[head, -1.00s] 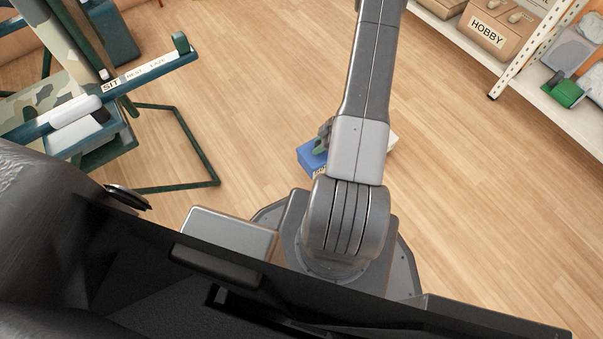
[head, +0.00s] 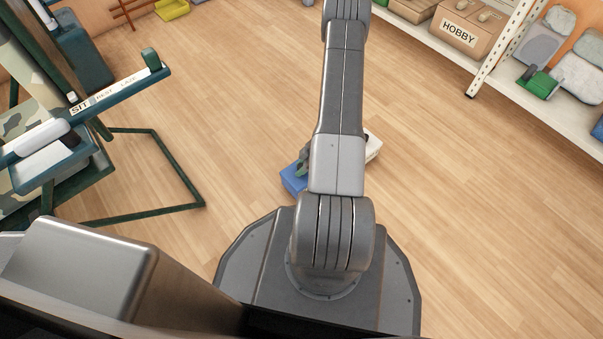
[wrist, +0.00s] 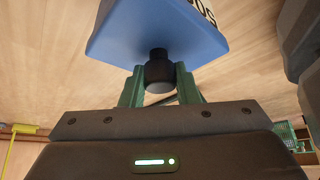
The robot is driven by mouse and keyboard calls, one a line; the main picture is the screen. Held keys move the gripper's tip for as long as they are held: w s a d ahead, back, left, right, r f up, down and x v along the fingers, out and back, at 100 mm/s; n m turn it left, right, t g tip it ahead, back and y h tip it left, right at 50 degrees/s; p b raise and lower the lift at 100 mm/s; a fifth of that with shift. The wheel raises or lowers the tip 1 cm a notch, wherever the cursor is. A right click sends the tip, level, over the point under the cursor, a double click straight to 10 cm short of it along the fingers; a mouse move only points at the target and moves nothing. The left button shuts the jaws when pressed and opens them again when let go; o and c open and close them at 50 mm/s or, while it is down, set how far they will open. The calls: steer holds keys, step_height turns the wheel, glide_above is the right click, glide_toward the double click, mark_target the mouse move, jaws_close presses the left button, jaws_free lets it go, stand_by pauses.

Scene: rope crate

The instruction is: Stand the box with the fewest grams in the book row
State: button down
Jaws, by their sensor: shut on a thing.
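A blue box (head: 294,180) shows beside my forearm in the head view, partly hidden by it. In the wrist view the blue box (wrist: 160,28) fills the top, with a white label whose dark print is cut off, so its grams cannot be read in full. My gripper (wrist: 160,78) has green fingers shut on a black knob at the blue box's near face. No book row is recognisable.
A blue-green metal stand (head: 160,209) with a "SIT" strip is at left. A white shelf (head: 555,114) at right holds a brown box labelled HOBBY (head: 458,29), grey stones and a green object (head: 540,84). A yellow tray (head: 172,9) lies far back. The wooden floor between is clear.

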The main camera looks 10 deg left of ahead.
steer(key=shift+f+b, duration=0.35)
steer(key=shift+f, duration=1.2)
steer(key=shift+f, duration=0.1)
steer(key=c, duration=1.1)
jaws_free()
steer(key=s+p+v, duration=0.1)
steer(key=p+v, duration=0.5)
steer(key=v, duration=0.8)
steer(key=shift+p, duration=0.4)
